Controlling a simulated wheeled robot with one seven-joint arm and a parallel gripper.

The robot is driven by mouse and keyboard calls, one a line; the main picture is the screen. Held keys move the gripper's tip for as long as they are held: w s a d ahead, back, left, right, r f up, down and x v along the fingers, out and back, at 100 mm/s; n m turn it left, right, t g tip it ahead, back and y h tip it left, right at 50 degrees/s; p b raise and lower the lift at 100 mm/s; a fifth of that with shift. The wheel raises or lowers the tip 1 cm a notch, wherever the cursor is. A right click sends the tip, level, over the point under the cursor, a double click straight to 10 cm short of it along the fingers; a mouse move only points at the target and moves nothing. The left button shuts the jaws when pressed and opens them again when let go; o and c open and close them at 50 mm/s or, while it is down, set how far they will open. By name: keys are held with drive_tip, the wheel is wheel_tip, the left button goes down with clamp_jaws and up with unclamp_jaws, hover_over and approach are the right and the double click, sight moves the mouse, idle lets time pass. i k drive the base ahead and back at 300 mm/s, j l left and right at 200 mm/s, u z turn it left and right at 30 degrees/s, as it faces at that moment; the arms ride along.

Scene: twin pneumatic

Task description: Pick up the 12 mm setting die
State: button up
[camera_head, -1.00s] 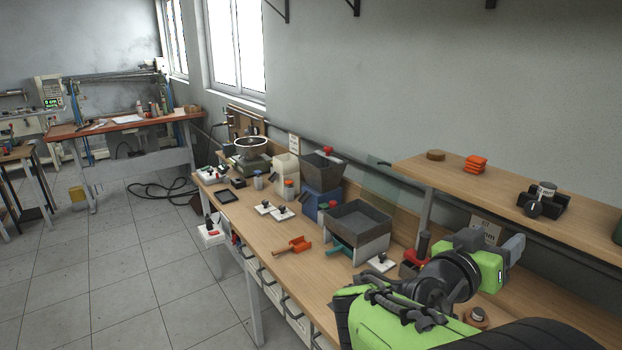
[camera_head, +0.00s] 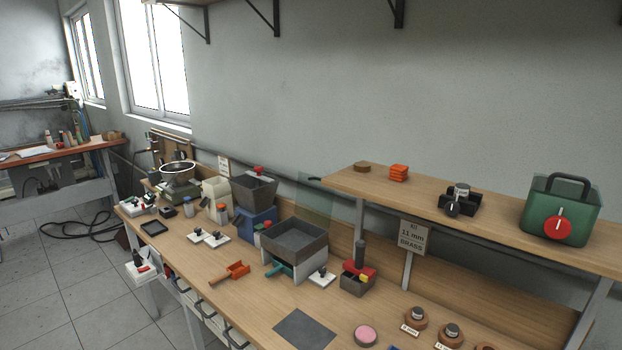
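Several round brown bases with metal tops stand at the lower right of the bench, likely the setting dies. One (camera_head: 415,317) has a small white label in front of it. A second (camera_head: 450,333) also has a label, partly cut by the bottom edge. A third (camera_head: 487,347) shows only its top at the frame's edge. The labels are too small to read surely, so I cannot tell which die is the 12 mm one. My gripper is out of view.
A sign (camera_head: 413,236) reading 11 mm BRASS hangs below the raised shelf (camera_head: 330,183). A black fixture (camera_head: 458,204) and a green box (camera_head: 560,210) stand on that shelf. A grey mat (camera_head: 304,329), pink disc (camera_head: 365,336) and red-and-grey block (camera_head: 357,281) are left of the dies.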

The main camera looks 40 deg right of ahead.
sight(464, 189)
drive_tip(key=z, duration=2.05)
drive_tip(key=i+j+u, duration=0.2)
